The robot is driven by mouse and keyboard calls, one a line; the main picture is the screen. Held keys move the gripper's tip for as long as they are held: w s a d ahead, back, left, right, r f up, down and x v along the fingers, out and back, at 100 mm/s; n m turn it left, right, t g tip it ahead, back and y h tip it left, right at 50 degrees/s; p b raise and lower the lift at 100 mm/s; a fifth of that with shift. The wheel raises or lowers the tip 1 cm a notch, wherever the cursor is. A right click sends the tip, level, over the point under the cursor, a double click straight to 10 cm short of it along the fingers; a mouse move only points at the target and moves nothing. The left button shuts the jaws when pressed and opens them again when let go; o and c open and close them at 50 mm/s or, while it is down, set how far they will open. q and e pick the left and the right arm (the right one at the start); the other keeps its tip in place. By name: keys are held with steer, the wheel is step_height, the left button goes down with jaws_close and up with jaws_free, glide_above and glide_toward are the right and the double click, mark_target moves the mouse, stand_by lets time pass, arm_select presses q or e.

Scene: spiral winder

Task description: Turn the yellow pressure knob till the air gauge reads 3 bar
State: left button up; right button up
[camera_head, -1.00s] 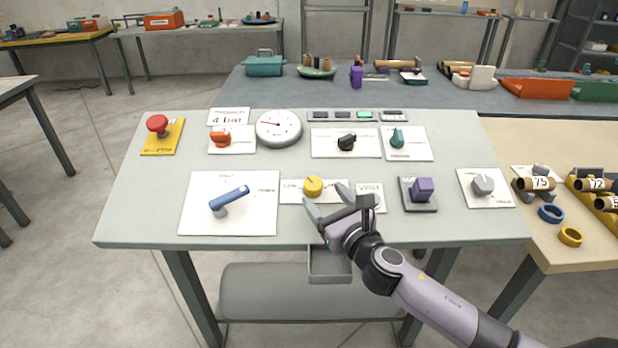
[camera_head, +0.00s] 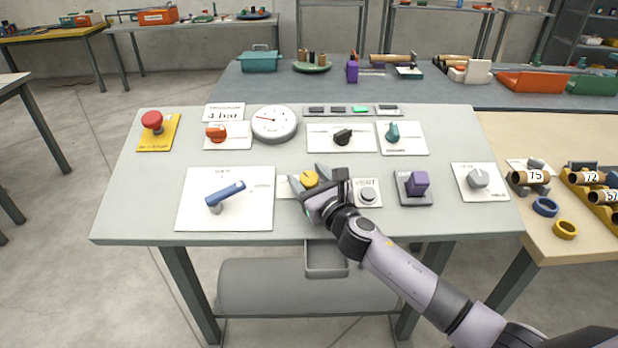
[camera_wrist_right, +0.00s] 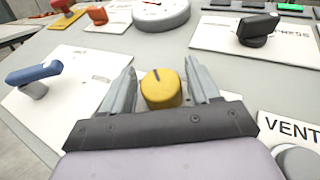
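The yellow pressure knob (camera_head: 310,179) stands on its white label plate near the front middle of the grey panel table. It also shows in the right wrist view (camera_wrist_right: 161,89), with a dark pointer line on top. My right gripper (camera_head: 308,177) is open, with one finger on each side of the knob. In the wrist view small gaps seem to remain beside the knob. The round air gauge (camera_head: 275,123) sits at the back left of the panel. Its red needle points left; its scale is too small to read. A sign (camera_head: 224,113) beside it says "4 bar". My left gripper is not in view.
The blue lever (camera_head: 226,195) is left of the knob. The VENT button (camera_head: 367,195) is close on the right, by my wrist. Behind are a black knob (camera_head: 342,137), a teal knob (camera_head: 393,132) and an orange knob (camera_head: 216,133).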

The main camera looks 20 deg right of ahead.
steer(key=c, duration=0.7)
steer(key=shift+o, duration=0.2)
steer(key=m+h+b, duration=0.2)
steer(key=m+h, duration=0.2)
steer(key=h, duration=0.1)
steer(key=shift+a+f, duration=0.1)
steer(key=shift+f, duration=0.05)
steer(key=m+g+h+b, duration=0.1)
steer(key=m+h, duration=0.2)
steer(key=m+h+b, duration=0.1)
steer(key=m+h, duration=0.2)
steer(key=h, duration=0.1)
steer(key=shift+g+b, duration=0.4)
steer(key=shift+m+h, duration=0.3)
steer(key=o, duration=1)
